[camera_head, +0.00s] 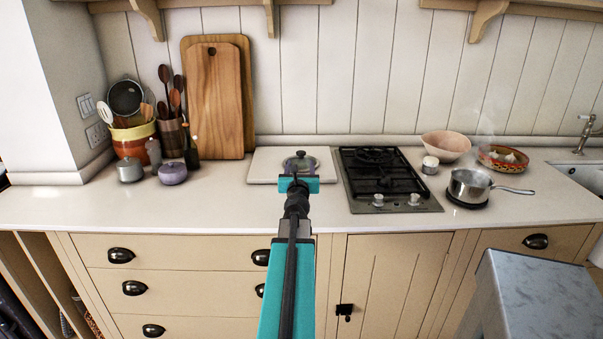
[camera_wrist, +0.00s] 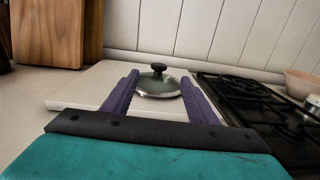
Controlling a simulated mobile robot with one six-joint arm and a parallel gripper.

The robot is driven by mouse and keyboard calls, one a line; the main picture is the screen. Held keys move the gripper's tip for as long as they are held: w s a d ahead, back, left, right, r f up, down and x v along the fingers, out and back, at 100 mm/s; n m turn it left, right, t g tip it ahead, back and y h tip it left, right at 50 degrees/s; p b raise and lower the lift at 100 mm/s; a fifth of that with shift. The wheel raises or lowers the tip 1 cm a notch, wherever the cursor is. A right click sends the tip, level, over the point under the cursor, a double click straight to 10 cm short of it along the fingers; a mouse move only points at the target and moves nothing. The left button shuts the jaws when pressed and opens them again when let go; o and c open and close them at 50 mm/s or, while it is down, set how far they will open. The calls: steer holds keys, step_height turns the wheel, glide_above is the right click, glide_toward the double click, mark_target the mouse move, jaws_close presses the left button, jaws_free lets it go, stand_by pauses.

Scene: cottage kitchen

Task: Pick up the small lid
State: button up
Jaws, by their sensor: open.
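The small lid (camera_wrist: 158,86) is round, with a glassy top, a metal rim and a dark knob. It lies on a pale board (camera_wrist: 75,90) on the counter. In the head view the lid (camera_head: 300,163) shows just beyond my gripper (camera_head: 299,178). In the wrist view my gripper (camera_wrist: 160,95) is open, its two purple fingers spread, with the lid ahead between and slightly beyond the fingertips. Nothing is held. The lid's near edge is close to the fingers; I cannot tell whether they touch.
A black gas hob (camera_head: 380,178) stands right of the board. Wooden cutting boards (camera_head: 215,100) lean on the wall behind left. A saucepan (camera_head: 470,185), a pink bowl (camera_head: 446,145) and a white jar (camera_head: 430,165) stand at right. The counter front left of the board is clear.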

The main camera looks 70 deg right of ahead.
mark_target(301, 154)
steer(key=shift+f+b, duration=0.4)
steer(key=shift+f, duration=0.35)
steer(key=shift+d, duration=0.1)
steer(key=shift+x, duration=4.25)
steer(key=shift+d, duration=0.1)
steer(key=shift+x, duration=2.5)
steer(key=shift+r, duration=0.15)
steer(key=c, duration=1.3)
steer(key=shift+o, duration=0.2)
steer(key=shift+r+p, duration=0.2)
steer(key=shift+p, duration=0.15)
